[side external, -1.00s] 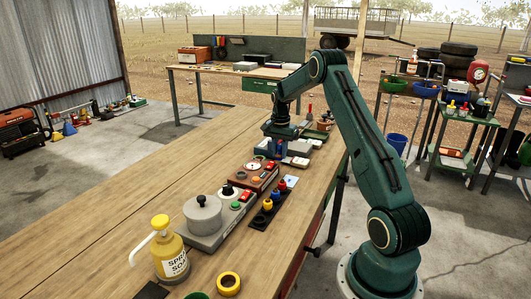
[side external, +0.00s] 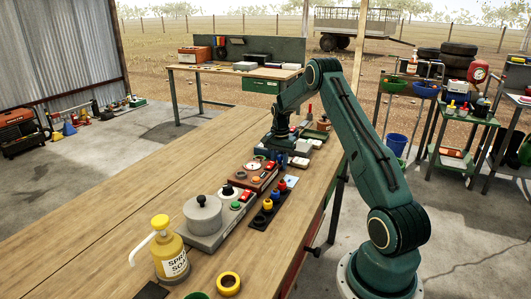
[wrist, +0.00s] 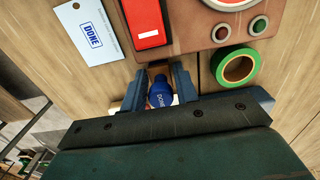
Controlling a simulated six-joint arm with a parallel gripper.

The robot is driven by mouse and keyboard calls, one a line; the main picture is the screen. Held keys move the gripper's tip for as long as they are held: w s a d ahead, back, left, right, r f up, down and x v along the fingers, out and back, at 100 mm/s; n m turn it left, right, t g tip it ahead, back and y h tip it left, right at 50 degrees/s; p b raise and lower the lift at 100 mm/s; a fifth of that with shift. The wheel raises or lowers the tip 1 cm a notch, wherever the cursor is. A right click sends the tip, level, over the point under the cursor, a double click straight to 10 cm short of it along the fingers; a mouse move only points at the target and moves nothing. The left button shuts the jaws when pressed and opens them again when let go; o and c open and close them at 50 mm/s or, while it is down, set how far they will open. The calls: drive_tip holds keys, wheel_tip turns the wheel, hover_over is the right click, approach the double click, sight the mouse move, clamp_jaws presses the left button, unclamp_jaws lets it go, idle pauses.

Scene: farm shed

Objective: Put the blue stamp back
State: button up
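The blue stamp (wrist: 160,92), with white lettering on its head, sits between the two fingers of my gripper (wrist: 160,86) in the wrist view. The fingers touch or nearly touch it on both sides, so it appears held. In the side view my gripper (side external: 283,156) points down over the far part of the bench, beyond the stamp rack. A white card (wrist: 90,35) bears a blue DONE mark. The stamp's lower end is hidden.
A brown control box (wrist: 205,32) with a red switch (wrist: 150,38) lies close to my gripper. A green tape roll (wrist: 221,67) is right of the stamp in the wrist view. A grey machine (side external: 203,238) and yellow soap bottle (side external: 172,255) stand nearer. The bench's left side is clear.

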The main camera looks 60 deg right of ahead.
sight(279, 156)
drive_tip(key=shift+o, duration=1.2)
drive_tip(key=shift+r, duration=0.1)
wheel_tip(279, 156, up, 12)
drive_tip(key=shift+a+r, duration=0.1)
drive_tip(key=shift+r, duration=0.05)
